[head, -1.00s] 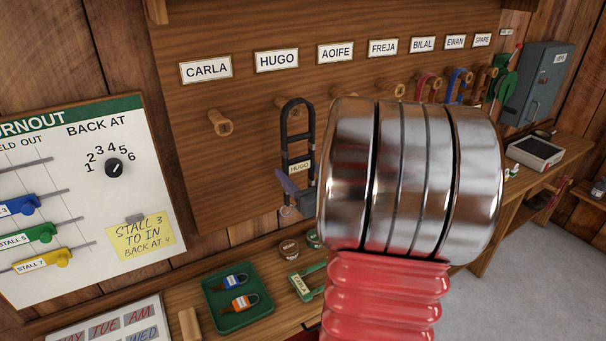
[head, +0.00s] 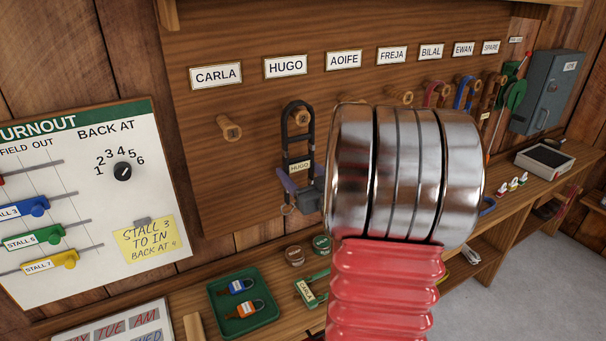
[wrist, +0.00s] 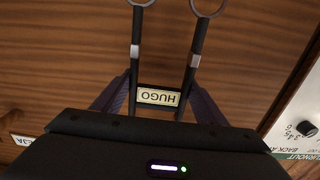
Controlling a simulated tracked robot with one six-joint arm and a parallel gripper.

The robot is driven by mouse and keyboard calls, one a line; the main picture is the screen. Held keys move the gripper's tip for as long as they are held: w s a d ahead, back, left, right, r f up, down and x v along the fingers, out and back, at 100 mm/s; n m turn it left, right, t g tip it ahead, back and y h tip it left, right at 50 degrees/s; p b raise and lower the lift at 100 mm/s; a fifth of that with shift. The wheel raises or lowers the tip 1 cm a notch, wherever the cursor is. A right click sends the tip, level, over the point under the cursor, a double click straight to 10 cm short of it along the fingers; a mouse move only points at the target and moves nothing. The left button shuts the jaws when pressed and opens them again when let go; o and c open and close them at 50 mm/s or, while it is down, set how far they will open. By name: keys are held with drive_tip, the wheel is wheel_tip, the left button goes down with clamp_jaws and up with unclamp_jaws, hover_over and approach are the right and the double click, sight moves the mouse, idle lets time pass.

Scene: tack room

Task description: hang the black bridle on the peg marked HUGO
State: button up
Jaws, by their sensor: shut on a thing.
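The black bridle (head: 297,148) is upright in front of the peg board, with a HUGO tag on its cross strap. My gripper (head: 303,182) is shut on the bridle around the tag; purple fingers flank it in the wrist view (wrist: 159,97). The HUGO peg (head: 302,117), below the HUGO label (head: 286,66), shows inside the bridle's top loop in the head view. I cannot tell whether the loop is around the peg or in front of it. The bridle's rings hang below the tag; its top is hidden in the wrist view.
The CARLA peg (head: 229,128) at left is empty. My arm hides part of the board on the right. Coloured bridles (head: 466,92) hang on farther pegs. A green tray (head: 232,325) with padlocks is on the bench below, and the turnout board (head: 150,190) stands at left.

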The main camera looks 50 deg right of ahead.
drive_tip(key=shift+w+d+f, duration=0.2)
drive_tip(key=shift+w+f, duration=0.15)
drive_tip(key=shift+w, duration=0.25)
idle(0.5)
drive_tip(key=o, duration=1.6)
drive_tip(key=shift+f, duration=0.1)
